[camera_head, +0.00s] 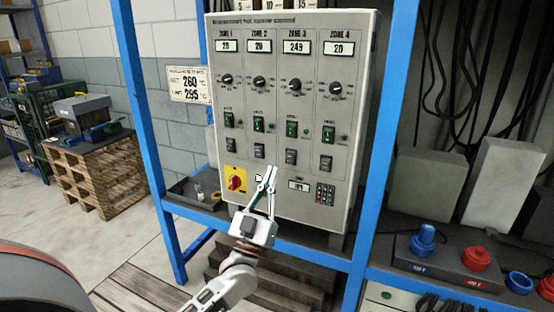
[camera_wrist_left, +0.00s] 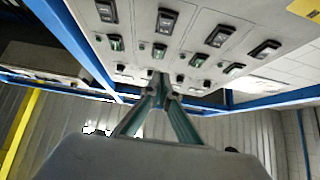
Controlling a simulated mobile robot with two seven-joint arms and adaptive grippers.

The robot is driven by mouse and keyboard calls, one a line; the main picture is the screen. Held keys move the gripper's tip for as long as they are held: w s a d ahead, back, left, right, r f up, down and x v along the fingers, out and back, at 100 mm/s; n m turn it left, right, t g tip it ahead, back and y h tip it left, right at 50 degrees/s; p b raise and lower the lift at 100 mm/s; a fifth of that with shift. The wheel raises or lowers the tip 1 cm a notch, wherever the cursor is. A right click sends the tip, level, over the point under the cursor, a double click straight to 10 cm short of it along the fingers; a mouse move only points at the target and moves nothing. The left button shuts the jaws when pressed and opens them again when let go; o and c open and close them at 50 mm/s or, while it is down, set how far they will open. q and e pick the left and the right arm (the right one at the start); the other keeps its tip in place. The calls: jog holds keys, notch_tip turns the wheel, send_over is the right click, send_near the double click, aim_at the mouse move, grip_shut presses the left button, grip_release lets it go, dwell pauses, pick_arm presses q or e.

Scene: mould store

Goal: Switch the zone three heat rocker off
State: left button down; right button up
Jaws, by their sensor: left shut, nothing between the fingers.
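The grey control panel (camera_head: 345,60) has four zone columns. The zone three column has a display reading about 249, a dial (camera_head: 296,85), a green rocker (camera_head: 291,129) and a black rocker (camera_head: 290,157); their small labels are unreadable. In the left wrist view the panel looks inverted, with the zone three black rocker (camera_wrist_left: 168,18) and green rocker (camera_wrist_left: 159,50) beyond the fingers. My left gripper (camera_head: 270,170) is shut and empty, before the panel's lower part, below and left of zone three's rockers. Contact cannot be told. My right gripper is not in view.
Blue posts (camera_head: 140,90) flank the panel. A small dark tray (camera_head: 190,195) stands at its lower left. Blue and red fittings (camera_head: 475,258) stand right. A pallet stack (camera_head: 95,175) is far left.

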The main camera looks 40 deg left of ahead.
pick_arm(q)
jog(key=shift+v, duration=1.25)
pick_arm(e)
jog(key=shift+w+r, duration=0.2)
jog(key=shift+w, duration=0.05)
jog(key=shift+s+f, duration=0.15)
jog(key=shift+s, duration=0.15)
